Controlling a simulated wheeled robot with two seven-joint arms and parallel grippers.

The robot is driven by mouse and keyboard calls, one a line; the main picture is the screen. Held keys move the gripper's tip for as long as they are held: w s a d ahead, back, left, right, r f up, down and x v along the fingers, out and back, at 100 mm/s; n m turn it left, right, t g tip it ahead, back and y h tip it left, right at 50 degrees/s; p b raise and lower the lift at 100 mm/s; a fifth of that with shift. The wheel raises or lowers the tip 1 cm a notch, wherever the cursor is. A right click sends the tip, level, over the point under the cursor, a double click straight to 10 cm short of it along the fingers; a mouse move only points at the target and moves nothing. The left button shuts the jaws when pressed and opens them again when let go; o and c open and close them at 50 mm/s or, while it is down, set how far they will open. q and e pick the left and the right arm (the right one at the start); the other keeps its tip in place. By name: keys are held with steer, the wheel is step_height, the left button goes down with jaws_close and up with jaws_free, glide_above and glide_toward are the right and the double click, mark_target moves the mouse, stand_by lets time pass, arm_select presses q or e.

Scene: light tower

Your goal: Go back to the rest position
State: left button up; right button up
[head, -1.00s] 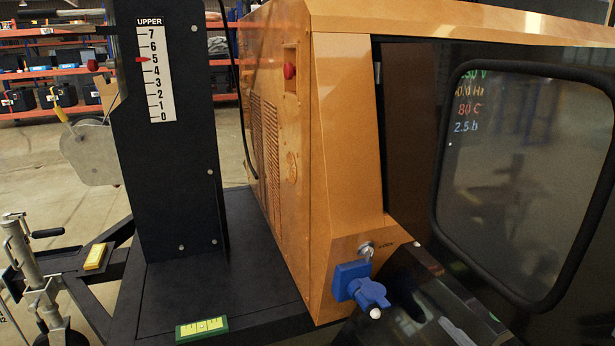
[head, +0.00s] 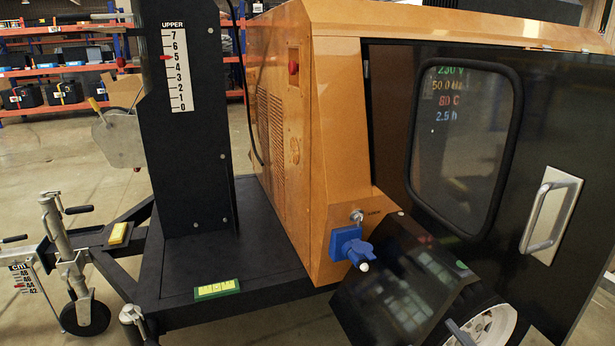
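Neither of my grippers shows in the head view. The light tower fills most of it. Its orange housing (head: 345,130) stands in the middle, and a black mast (head: 187,150) stands to its left. A white scale marked UPPER (head: 178,70) on the mast has a red pointer near 5. A blue plug (head: 357,252) sits at a blue socket at the housing's lower corner. The window (head: 465,145) in the dark side door shows coloured readings, including 230 V, 80 C and 2.5 h. A red button (head: 293,68) is on the housing.
A jack (head: 70,260) with a wheel and a cm scale (head: 25,279) stand at the left. Yellow levels (head: 118,233) and (head: 216,289) lie on the frame. A door handle (head: 550,212) and trailer wheel (head: 490,325) are at the right. Shelves (head: 70,75) stand behind open floor.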

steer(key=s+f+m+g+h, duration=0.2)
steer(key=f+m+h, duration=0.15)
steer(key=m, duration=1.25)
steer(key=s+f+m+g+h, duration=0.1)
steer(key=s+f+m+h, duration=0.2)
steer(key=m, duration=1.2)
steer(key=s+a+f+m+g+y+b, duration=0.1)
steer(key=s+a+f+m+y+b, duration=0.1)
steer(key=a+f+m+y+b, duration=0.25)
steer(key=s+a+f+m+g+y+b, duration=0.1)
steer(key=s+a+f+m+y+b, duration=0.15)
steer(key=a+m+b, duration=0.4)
arm_select(q)
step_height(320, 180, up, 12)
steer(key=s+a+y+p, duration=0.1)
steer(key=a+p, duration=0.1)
steer(key=p, duration=2.3)
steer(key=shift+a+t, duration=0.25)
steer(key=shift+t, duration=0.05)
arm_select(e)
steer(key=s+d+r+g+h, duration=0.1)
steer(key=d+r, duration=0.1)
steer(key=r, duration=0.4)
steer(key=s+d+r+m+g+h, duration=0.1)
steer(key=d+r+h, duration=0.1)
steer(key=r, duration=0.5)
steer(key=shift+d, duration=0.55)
